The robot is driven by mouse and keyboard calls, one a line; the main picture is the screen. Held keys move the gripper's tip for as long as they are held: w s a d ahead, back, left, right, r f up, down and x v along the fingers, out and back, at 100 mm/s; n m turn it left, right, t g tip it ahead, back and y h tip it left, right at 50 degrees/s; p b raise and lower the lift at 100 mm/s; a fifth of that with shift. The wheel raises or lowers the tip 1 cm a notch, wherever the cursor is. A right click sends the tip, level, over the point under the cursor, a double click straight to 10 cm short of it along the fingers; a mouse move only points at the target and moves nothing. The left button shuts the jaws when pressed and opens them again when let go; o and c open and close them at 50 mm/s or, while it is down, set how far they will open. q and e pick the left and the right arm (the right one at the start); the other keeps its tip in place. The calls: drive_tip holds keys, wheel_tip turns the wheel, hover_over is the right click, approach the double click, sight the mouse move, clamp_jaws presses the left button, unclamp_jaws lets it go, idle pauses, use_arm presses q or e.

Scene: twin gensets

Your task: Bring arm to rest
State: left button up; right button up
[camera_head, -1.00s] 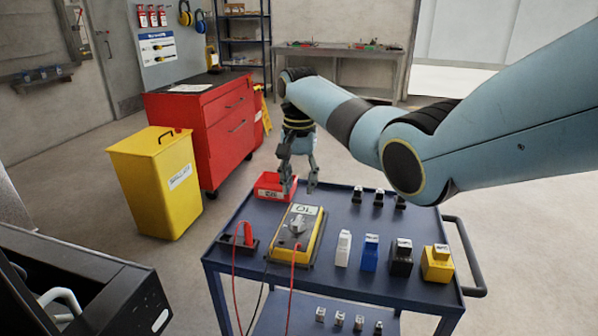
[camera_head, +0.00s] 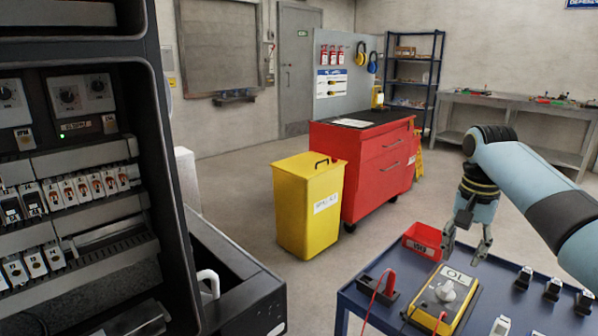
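My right gripper (camera_head: 467,245) hangs at the right of the head view, pointing down above the blue trolley (camera_head: 388,258). Its two fingers are spread apart with nothing between them. Below and just in front of it lies a yellow tester (camera_head: 462,303) with a grey knob and a display. A small red bin (camera_head: 423,239) is to the left of the fingers. My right arm comes in from the right edge. My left gripper does not show.
At the left stands an open dark cabinet (camera_head: 158,120) with rows of breakers (camera_head: 66,190). A yellow bin (camera_head: 300,212) and a red tool cabinet (camera_head: 358,180) stand mid-floor. Small relays (camera_head: 552,288) sit on the trolley's right. Floor between cabinet and yellow bin is clear.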

drive_tip(key=s+f+n, duration=0.1)
drive_tip(key=s+f, duration=0.1)
drive_tip(key=s+a+f+n, duration=0.1)
drive_tip(key=s+f, duration=0.1)
drive_tip(key=s, duration=0.1)
drive_tip(key=s+a+f, duration=0.1)
drive_tip(key=s, duration=0.2)
drive_tip(key=shift+a+f+n+t, duration=0.25)
drive_tip(key=shift+f+n+t, duration=0.05)
drive_tip(key=shift+f+n, duration=0.1)
drive_tip(key=s+a+r+n+t, duration=0.1)
drive_tip(key=s+a+r+n, duration=0.2)
drive_tip(key=s, duration=1)
drive_tip(key=s+a+r+n+t, duration=0.15)
drive_tip(key=s+a+n, duration=0.25)
drive_tip(key=s, duration=0.9)
drive_tip(key=s+d+f+g+b, duration=0.1)
drive_tip(key=d+f+b, duration=0.1)
drive_tip(key=f, duration=1.4)
drive_tip(key=s+d+f+b, duration=0.1)
drive_tip(key=s+f+b, duration=0.15)
drive_tip(key=f, duration=1.35)
drive_tip(key=s+f+g+b, duration=0.1)
drive_tip(key=s+f+b, duration=0.2)
drive_tip(key=s+f, duration=1.4)
drive_tip(key=shift+d+f+b, duration=0.4)
drive_tip(key=shift+d+f, duration=0.05)
drive_tip(key=shift+f, duration=0.25)
drive_tip(key=shift+g, duration=0.25)
